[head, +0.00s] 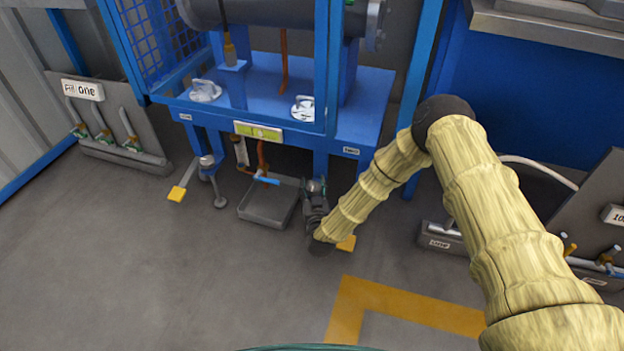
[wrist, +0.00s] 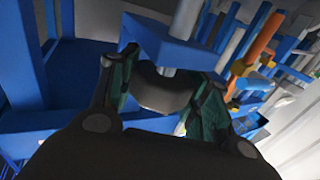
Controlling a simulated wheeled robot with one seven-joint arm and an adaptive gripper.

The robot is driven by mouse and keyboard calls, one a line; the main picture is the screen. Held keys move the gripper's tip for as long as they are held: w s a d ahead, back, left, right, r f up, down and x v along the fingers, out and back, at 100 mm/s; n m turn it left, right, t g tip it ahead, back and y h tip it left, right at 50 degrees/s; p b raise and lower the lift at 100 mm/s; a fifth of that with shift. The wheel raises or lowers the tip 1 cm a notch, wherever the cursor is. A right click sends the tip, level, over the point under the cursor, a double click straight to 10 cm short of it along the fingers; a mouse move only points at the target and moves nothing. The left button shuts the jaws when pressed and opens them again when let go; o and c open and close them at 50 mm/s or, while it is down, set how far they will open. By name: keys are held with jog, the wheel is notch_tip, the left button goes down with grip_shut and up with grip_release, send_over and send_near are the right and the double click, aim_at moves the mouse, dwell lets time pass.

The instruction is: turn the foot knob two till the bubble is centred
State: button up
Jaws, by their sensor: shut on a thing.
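My gripper (head: 316,190) is low at the right front leg of the blue stand (head: 340,118), beside a label (head: 351,150) that seems to read two. In the wrist view its two green-lined fingers close on a dark round knob (wrist: 162,92), one on each side. A pale rod rises from the knob into a blue block (wrist: 172,45). In the head view the gripper and arm largely hide this knob. The green level (head: 258,132) sits on the stand's front edge; its bubble is too small to place.
The other foot knob (head: 207,161) stands at the stand's left leg. A grey tray (head: 270,203) lies on the floor just left of my gripper. A blue-handled valve (head: 266,180) hangs above it. Racks stand at far left and right. The front floor is clear.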

jog(key=m+h+p, duration=0.1)
jog(key=h, duration=0.1)
jog(key=m+h+p, duration=0.1)
jog(key=m+h, duration=0.1)
jog(key=h, duration=0.1)
jog(key=shift+r+m+h+p, duration=0.1)
jog(key=shift+m+h+p, duration=0.2)
jog(key=shift+d+m+g+h+p, duration=0.15)
jog(key=shift+m+g+h+p, duration=0.65)
jog(key=shift+m+h, duration=0.9)
jog(key=shift+g+h, duration=0.3)
jog(key=shift+h, duration=0.3)
jog(key=o, duration=1)
jog(key=shift+o, duration=0.2)
jog(key=shift+s, duration=0.1)
jog(key=v, duration=1.1)
jog(key=shift+s+a, duration=0.25)
jog(key=shift+s, duration=0.05)
jog(key=shift+f, duration=0.2)
